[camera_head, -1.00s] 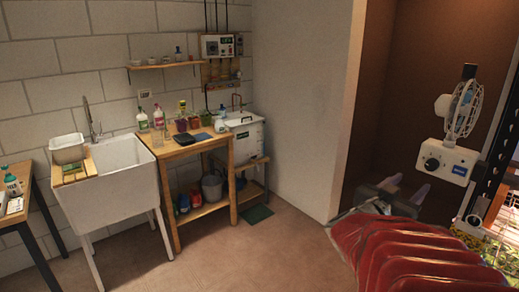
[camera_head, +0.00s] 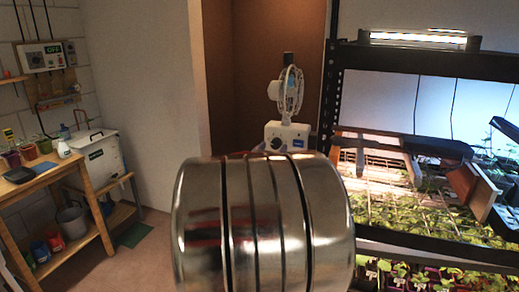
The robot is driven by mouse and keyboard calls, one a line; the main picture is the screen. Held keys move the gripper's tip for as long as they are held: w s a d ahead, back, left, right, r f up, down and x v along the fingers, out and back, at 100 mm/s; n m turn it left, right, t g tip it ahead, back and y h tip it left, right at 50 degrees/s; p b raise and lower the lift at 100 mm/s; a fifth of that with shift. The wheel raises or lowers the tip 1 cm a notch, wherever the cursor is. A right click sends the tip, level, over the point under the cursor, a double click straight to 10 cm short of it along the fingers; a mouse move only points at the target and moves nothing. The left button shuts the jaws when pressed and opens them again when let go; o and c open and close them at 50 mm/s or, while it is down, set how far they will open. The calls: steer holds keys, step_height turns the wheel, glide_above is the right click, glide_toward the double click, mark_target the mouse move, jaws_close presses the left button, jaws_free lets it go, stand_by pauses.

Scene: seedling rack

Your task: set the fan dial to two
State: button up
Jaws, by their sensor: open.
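A small fan (camera_head: 291,92) with a round wire cage stands in the middle of the view, beside the black post of a rack. Its white control box (camera_head: 287,131) sits just below the cage and carries a small blue label. The dial on its front (camera_head: 276,143) shows only in part and is too small for me to read its setting. A large shiny metal link of my arm fills the lower middle and covers what is below the box. My gripper is not visible, so I cannot tell where it is relative to the dial.
A lit seedling rack (camera_head: 337,100) with trays of seedlings fills the right side, close to the fan. A wooden bench (camera_head: 22,182) with pots and bottles stands at the left. A white lidded tank (camera_head: 104,158) is beside it.

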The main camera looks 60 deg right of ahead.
steer(key=shift+d, duration=0.7)
steer(key=shift+c, duration=0.3)
steer(key=shift+w, duration=0.1)
steer(key=c, duration=1)
